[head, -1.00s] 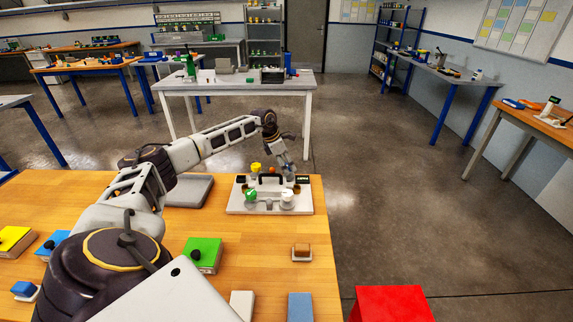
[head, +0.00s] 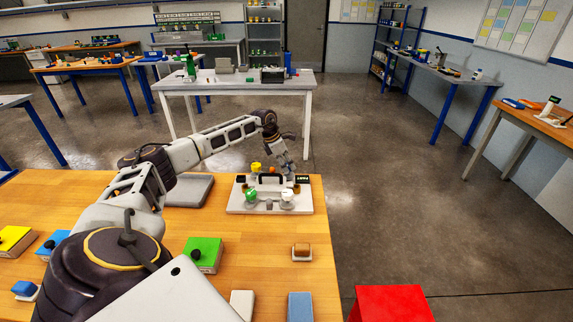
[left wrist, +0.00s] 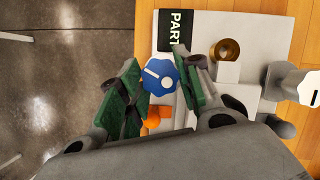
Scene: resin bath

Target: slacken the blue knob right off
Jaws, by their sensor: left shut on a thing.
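The blue knob (left wrist: 160,76) shows in the left wrist view with a white pointer line on its top. It belongs to the white plate (head: 236,208) near the far right corner of the wooden table. My left gripper (left wrist: 157,80) has its green-padded fingers on either side of the knob and is shut on it. In the head view my left gripper (head: 288,168) reaches down at the back right of the plate and mostly hides the knob. My right gripper is not in view.
Beside the blue knob are a black label (left wrist: 175,28), an orange part (left wrist: 152,123) and a brass cup (left wrist: 225,50). The plate also bears a green knob (head: 251,196) and a yellow knob (head: 256,167). A grey tray (head: 190,190) lies left of it.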

